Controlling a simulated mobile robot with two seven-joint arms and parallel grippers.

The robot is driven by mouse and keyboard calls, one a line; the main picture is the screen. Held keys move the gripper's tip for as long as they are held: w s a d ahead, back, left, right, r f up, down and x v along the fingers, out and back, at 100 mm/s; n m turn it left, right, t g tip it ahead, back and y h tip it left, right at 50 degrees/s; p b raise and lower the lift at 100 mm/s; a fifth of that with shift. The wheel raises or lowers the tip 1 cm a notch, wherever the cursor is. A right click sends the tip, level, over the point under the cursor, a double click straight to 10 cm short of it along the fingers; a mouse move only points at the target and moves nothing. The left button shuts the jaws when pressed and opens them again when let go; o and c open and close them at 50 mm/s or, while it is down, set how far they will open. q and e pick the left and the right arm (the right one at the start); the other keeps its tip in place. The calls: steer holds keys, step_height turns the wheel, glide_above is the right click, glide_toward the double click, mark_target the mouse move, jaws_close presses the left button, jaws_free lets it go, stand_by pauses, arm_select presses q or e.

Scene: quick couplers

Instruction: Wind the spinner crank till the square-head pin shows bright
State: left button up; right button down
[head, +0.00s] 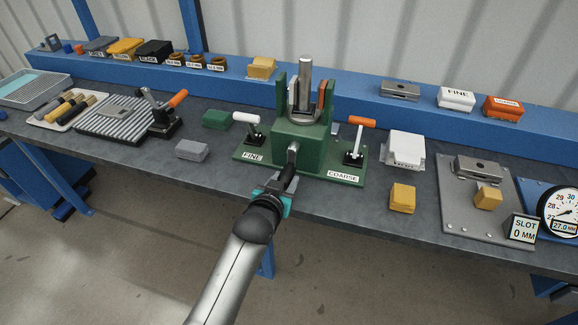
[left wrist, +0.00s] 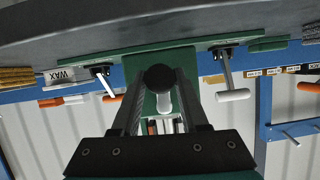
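The green spinner stand (head: 300,138) is on the bench, with a steel cylinder (head: 306,72) upright between its green posts. A grey crank arm (head: 292,152) sticks out of its front and carries a black handle (head: 288,178), hanging low. My left gripper (head: 279,186) is at this handle. In the left wrist view the round black handle end (left wrist: 160,78) sits between the two fingers (left wrist: 160,90), which appear to touch it on both sides. I cannot make out a square-head pin or its brightness. My right gripper is not in view.
A white-handled lever (head: 247,118) by the FINE label and an orange-handled lever (head: 360,122) by COARSE flank the stand. A grey block (head: 191,150) lies left, a yellow block (head: 402,198) right. A dial gauge (head: 562,210) stands far right. The bench front edge is close to my arm.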

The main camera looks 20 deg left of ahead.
arm_select(q)
steer(key=o, duration=0.5)
steer(key=shift+d+r, duration=0.1)
steer(key=p+v, duration=0.2)
steer(key=p, duration=0.1)
steer(key=shift+s+r, duration=0.25)
steer(key=shift+s, duration=0.05)
steer(key=p+v, duration=0.3)
steer(key=v, duration=0.1)
steer(key=shift+s, duration=0.2)
steer(key=shift+f, duration=0.1)
